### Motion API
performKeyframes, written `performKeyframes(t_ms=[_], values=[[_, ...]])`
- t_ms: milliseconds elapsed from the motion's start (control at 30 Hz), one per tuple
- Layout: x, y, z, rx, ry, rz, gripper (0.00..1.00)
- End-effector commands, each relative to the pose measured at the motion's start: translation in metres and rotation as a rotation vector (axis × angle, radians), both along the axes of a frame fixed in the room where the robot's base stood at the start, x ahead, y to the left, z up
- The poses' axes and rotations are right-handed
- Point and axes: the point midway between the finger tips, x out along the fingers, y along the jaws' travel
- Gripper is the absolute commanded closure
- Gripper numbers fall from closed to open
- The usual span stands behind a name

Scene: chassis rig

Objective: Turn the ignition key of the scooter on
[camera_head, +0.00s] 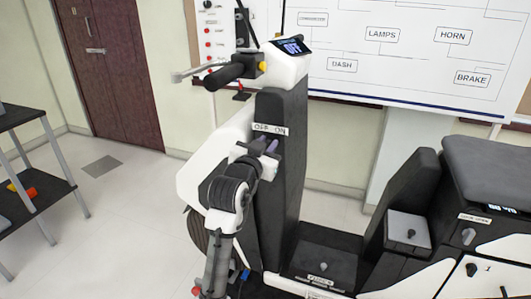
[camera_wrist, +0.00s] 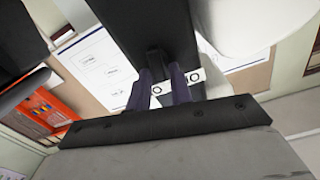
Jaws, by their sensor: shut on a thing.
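The scooter's dark front column (camera_head: 281,170) stands upright in the middle of the head view. A white label (camera_head: 270,130) reading "OFF ON" is on it. The display (camera_head: 291,47) at the handlebar reads "OFF". My gripper (camera_head: 267,147) is at the column just below the label, its purple fingers pointing at the column face. In the wrist view, the fingers (camera_wrist: 161,88) reach the column (camera_wrist: 150,35), and part of the label (camera_wrist: 216,76) shows beside and behind them. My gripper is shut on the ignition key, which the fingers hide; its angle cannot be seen.
The left handlebar grip (camera_head: 226,76) and its lever stick out above my arm. The scooter's seat (camera_head: 490,165) and side panels are at the right. A shelf (camera_head: 38,205) stands at the far left. The floor between shelf and scooter is clear.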

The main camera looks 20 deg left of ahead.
Motion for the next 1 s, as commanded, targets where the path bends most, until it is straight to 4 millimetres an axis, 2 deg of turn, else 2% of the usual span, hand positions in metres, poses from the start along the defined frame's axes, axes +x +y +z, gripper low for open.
performKeyframes(t_ms=[67,600,1000], values=[[0.0,-0.0021,-0.0069,0.068,-0.003,-0.002,1.0],[-0.0004,-0.008,-0.0084,0.568,-0.007,-0.001,1.0],[-0.0002,-0.0107,-0.0089,0.81,-0.008,-0.002,1.0]])
